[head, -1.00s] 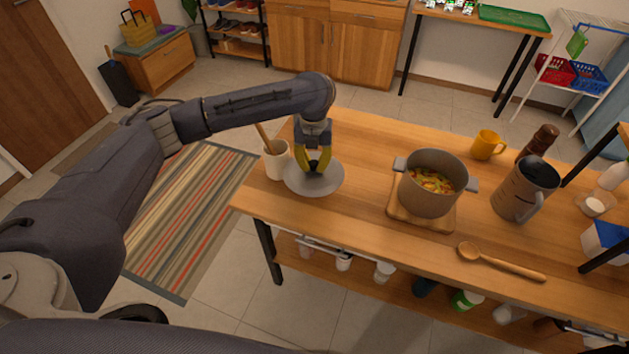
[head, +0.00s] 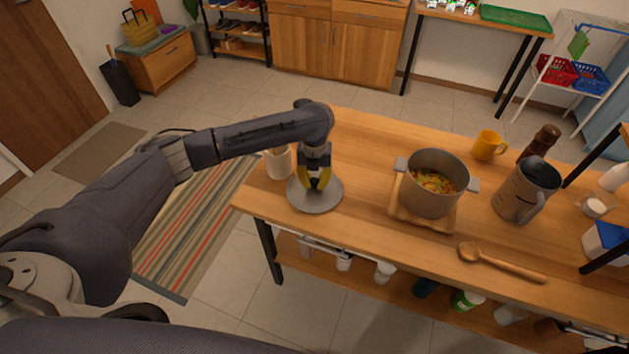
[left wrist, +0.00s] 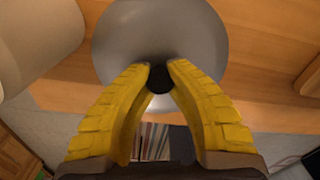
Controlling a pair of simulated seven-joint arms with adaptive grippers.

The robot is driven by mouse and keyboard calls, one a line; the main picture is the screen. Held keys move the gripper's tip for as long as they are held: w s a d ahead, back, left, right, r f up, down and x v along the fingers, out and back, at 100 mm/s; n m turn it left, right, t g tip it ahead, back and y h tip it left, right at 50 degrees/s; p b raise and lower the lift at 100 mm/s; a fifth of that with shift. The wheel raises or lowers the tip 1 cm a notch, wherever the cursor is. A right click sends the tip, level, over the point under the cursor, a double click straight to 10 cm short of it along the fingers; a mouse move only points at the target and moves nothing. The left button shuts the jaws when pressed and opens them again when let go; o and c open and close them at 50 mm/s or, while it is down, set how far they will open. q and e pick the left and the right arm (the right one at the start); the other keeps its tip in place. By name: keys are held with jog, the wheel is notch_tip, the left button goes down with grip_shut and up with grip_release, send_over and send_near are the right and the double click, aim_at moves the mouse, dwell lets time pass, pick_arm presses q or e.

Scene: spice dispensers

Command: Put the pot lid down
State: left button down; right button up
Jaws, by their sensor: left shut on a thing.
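The grey round pot lid (head: 315,204) is at the left end of the wooden table, near its front edge. My left gripper (head: 318,185) points down at the lid's centre, its yellow fingers closed on the lid's dark knob. In the left wrist view the fingertips (left wrist: 160,80) press on the black knob from both sides, with the lid (left wrist: 200,30) beyond. The lid looks level; whether it touches the tabletop I cannot tell. The open pot (head: 432,185) holds chopped vegetables and stands on a wooden board (head: 422,222). My right gripper is not in view.
A white utensil crock (head: 279,163) stands just behind and left of the lid. A wooden spoon (head: 505,263), a grey jug (head: 524,192), a yellow mug (head: 488,145) and a brown mill (head: 543,142) are to the right. Bare table (head: 360,165) lies between lid and pot.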

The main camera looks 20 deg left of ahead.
aim_at(315, 180)
pick_arm(q)
jog(key=c, duration=1.4)
grip_release()
jog(key=shift+f, duration=0.1)
jog(key=shift+o, duration=0.2)
notch_tip(315, 180, up, 12)
